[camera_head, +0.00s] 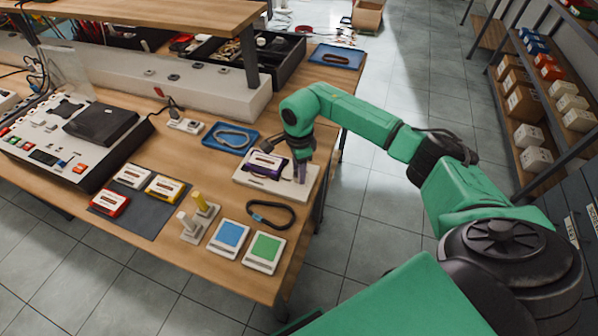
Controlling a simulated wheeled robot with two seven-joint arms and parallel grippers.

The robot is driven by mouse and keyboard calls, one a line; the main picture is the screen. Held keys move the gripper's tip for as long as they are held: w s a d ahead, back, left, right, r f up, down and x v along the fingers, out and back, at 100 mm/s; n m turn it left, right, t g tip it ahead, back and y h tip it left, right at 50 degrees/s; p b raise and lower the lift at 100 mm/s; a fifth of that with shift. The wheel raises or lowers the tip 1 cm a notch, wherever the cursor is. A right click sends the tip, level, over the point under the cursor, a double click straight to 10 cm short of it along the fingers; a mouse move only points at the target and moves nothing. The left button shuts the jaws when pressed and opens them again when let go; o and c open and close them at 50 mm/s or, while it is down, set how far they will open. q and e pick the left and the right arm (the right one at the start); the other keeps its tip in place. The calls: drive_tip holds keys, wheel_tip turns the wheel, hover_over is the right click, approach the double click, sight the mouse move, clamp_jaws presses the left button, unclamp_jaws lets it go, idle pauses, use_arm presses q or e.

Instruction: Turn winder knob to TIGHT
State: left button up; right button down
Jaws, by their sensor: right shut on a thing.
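The winder (256,183) is a pale flat base near the right edge of the wooden bench, with a purple cassette (264,165) lying on it. My green right arm reaches in from the right, and its right gripper (301,172) points down at the right end of the base. The gripper is shut on the winder knob, which is mostly hidden by the fingers. No TIGHT marking can be read at this size, so the knob's angle cannot be told. My left gripper is out of view.
Blue trays (231,137) stand behind the winder. A black loop (271,213), a green pad (265,249) and a blue pad (229,235) lie in front. Cassettes rest on a dark mat (150,213) at left. A shelf post (249,58) rises behind.

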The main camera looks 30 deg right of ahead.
drive_tip(key=m+b, duration=0.1)
drive_tip(key=m, duration=0.2)
drive_tip(key=m+b, duration=0.1)
drive_tip(key=m, duration=0.2)
drive_tip(key=shift+m, duration=0.3)
drive_tip(key=m+b, duration=0.1)
drive_tip(key=m, duration=0.5)
drive_tip(key=shift+w+r, duration=0.1)
drive_tip(key=shift+c, duration=2.1)
unclamp_jaws()
